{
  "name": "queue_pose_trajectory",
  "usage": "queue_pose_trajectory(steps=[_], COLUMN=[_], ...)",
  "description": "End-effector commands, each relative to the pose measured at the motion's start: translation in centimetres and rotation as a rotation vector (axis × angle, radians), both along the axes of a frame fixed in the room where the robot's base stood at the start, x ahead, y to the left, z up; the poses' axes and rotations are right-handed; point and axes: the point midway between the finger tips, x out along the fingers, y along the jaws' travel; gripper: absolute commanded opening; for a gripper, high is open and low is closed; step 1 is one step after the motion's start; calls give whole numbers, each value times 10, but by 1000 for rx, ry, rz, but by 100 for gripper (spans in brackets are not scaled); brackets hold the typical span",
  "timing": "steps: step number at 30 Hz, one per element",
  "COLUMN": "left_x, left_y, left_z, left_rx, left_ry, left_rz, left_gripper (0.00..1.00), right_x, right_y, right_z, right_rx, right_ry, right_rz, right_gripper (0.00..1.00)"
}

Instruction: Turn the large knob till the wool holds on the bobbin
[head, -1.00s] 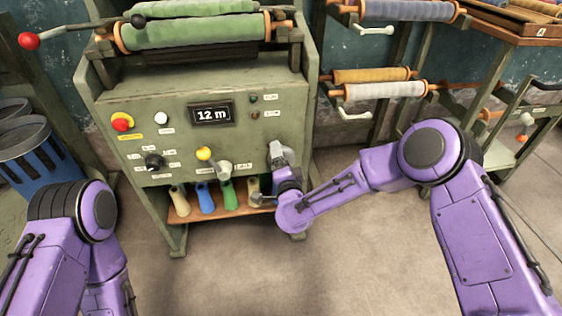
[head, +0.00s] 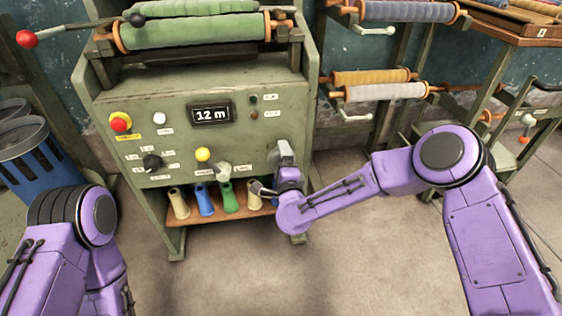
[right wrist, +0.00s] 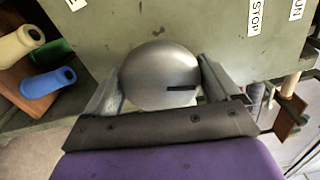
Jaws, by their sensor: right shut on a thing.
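The large knob (right wrist: 160,76) is a smooth grey dome with a dark mark on its right side. It sits between the two fingers of my right gripper (right wrist: 158,88), which is shut on it. In the head view the right gripper (head: 281,156) is at the lower right of the green machine's panel and mostly hides the knob. Green wool (head: 190,29) is wound on a roller at the top of the machine. The display (head: 211,114) reads 12 m. My left arm is at the lower left, its gripper out of view.
The panel also carries a red button (head: 120,122), a black knob (head: 152,162), a yellow button (head: 203,154) and a grey handle (head: 223,171). Several coloured cones, one blue (head: 204,200), stand on the shelf below. A blue bin (head: 37,160) is at left. Open floor lies in front.

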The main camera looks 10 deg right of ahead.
Motion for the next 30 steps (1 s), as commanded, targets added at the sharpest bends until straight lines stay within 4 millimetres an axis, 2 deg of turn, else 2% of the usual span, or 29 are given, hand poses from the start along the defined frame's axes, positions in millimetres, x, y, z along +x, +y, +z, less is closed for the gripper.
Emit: queue_pose_trajectory(steps=[8, 9, 10, 16, 19, 23, 30], left_x=[0, 0, 0, 0, 0, 0, 0], left_y=[0, 0, 0, 0, 0, 0, 0], left_z=[0, 0, 0, 0, 2, 6, 11], left_rx=[0, 0, 0, 0, 0, 0, 0], left_ry=[0, 0, 0, 0, 0, 0, 0], left_rz=[0, 0, 0, 0, 0, 0, 0], left_gripper=[61, 61, 61, 61, 61, 61, 61], right_x=[-2, -2, -2, -1, -7, -32, -88], right_y=[2, 2, 2, 1, 1, 1, -1], right_z=[-3, -3, -3, -2, -1, 1, -1], right_rx=[-2, -2, -2, -2, -3, -3, -4], right_ry=[6, 6, 6, 3, 3, 5, 6], right_rz=[6, 6, 6, 4, 4, 6, 7], right_gripper=[59, 92, 100, 100, 100, 100, 100])
